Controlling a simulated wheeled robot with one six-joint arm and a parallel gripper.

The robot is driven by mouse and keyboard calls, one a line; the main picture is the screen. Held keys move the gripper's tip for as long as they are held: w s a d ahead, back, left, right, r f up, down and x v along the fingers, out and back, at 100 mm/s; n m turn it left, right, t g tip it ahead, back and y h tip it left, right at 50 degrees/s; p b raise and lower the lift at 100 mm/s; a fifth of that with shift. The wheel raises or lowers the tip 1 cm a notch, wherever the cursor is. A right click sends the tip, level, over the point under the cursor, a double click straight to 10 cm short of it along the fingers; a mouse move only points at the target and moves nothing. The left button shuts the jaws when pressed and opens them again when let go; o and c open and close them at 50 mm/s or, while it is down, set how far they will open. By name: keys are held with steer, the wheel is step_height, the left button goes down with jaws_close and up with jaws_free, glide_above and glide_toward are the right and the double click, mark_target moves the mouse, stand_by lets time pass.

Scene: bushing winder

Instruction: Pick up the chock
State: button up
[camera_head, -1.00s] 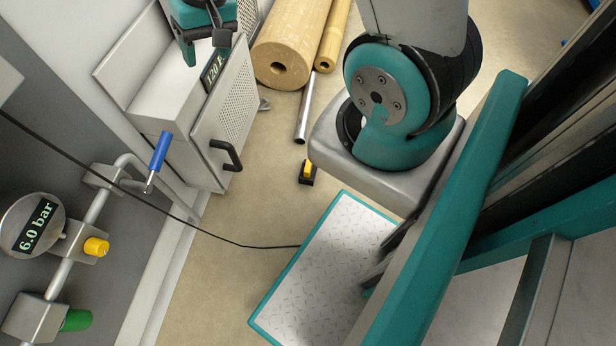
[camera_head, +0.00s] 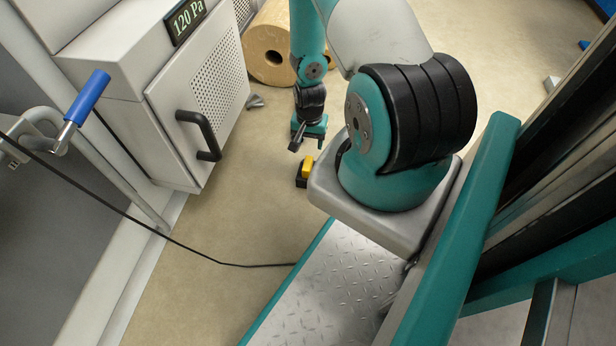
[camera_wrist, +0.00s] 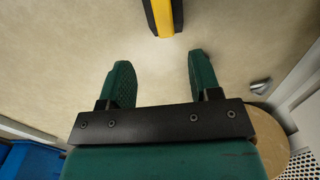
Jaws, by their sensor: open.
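The chock, a small yellow and black block (camera_head: 304,172), sits on the beige floor beside the corner of my base. In the wrist view the yellow and black block (camera_wrist: 158,14) shows at the top edge, partly cut off. My gripper (camera_head: 297,145) hangs close above and behind the block in the head view. In the wrist view my gripper (camera_wrist: 157,68) has its two green fingers apart with only floor between them. The block lies beyond the fingertips, roughly centred on the gap, and looks untouched.
A grey cabinet (camera_head: 165,110) with a black handle (camera_head: 200,135) stands to the left. A wooden roll (camera_head: 268,50) lies behind, with a small grey wedge (camera_head: 255,101) near it. A black cable (camera_head: 215,262) crosses the floor. Open floor surrounds the block's left side.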

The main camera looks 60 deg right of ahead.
mark_target(309, 157)
step_height(309, 157, down, 8)
steer(key=b, duration=0.3)
steer(key=shift+b, duration=0.4)
steer(key=f+b, duration=0.4)
steer(key=f, duration=0.1)
steer(key=shift+w+f+b, duration=0.2)
steer(key=shift+w+b, duration=0.1)
steer(key=shift+d+r, duration=0.1)
jaws_close()
steer(key=shift+r, duration=0.15)
